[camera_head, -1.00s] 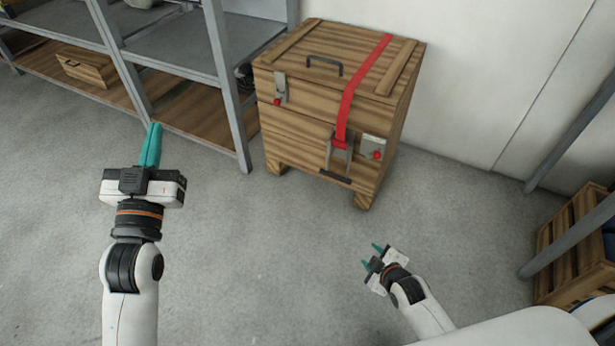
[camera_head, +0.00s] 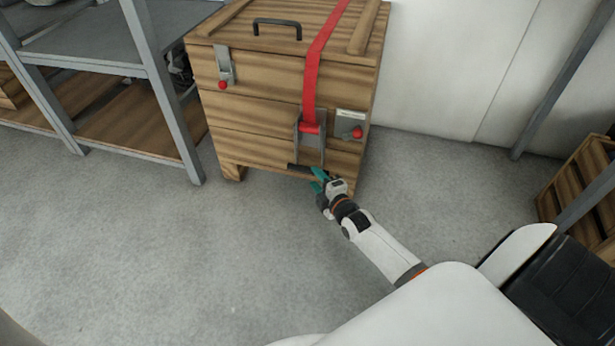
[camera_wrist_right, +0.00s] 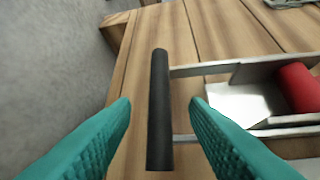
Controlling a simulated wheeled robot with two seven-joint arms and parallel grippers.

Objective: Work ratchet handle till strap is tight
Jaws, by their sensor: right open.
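The wooden crate (camera_head: 250,108) stands on the floor with a red strap (camera_head: 313,75) over its lid and down its front. The strap runs into the metal ratchet (camera_head: 309,140), whose black handle grip (camera_head: 296,167) is at the lower end. My right gripper (camera_head: 318,180) is at the crate's lower front, beside the grip. In the right wrist view its teal fingers (camera_wrist_right: 160,115) are open, one on each side of the black handle grip (camera_wrist_right: 159,110). The red roll of strap (camera_wrist_right: 298,88) shows in the ratchet frame. My left gripper is out of view.
The crate has a lid handle (camera_head: 277,24) and metal latches with red knobs, one at left (camera_head: 224,68) and one at right (camera_head: 351,125). Grey shelving (camera_head: 160,85) stands at left. A slatted wooden crate (camera_head: 580,185) is at right. The floor in front is open.

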